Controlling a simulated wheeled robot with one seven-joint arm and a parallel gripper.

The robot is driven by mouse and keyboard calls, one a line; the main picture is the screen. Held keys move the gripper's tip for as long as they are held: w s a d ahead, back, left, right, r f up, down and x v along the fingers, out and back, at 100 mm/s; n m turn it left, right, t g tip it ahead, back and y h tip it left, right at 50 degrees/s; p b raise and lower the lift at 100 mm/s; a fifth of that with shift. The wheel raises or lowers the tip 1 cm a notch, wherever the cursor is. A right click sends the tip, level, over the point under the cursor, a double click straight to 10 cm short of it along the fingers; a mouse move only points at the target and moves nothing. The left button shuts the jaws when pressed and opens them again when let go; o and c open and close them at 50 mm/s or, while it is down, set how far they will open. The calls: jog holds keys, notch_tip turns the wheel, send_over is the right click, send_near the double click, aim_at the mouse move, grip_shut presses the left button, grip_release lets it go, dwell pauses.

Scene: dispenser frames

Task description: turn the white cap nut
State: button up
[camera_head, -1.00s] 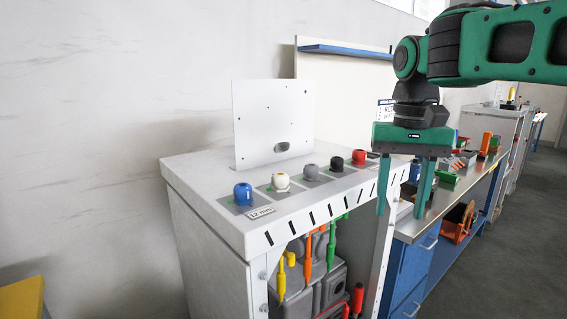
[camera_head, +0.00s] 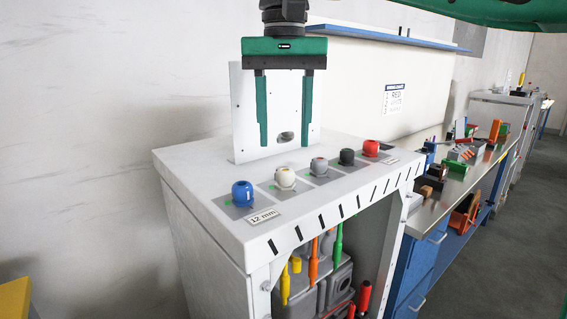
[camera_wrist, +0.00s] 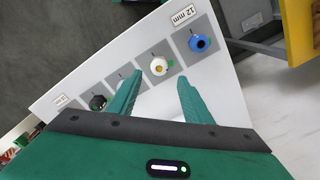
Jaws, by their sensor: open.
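The white cap nut (camera_head: 285,179) stands on a grey square plate on the white cabinet top, second from the left in a row of coloured cap nuts. It also shows in the wrist view (camera_wrist: 159,66), beyond and between my fingertips. My gripper (camera_head: 284,146) is open and empty, fingers pointing down, above the cabinet top and apart from the nut. In the wrist view my gripper (camera_wrist: 160,78) has its two green fingers spread, the left one over the grey nut's plate.
A blue cap nut (camera_head: 242,193) stands left of the white one, by a "12 mm" label (camera_head: 263,216). Grey (camera_head: 319,166), black (camera_head: 347,157) and red (camera_head: 371,148) nuts stand to the right. An upright white panel (camera_head: 240,105) stands behind.

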aim_at(286, 169)
jog(key=shift+d+f, duration=0.1)
jog(key=shift+f, duration=3.05)
jog(key=c, duration=1.1)
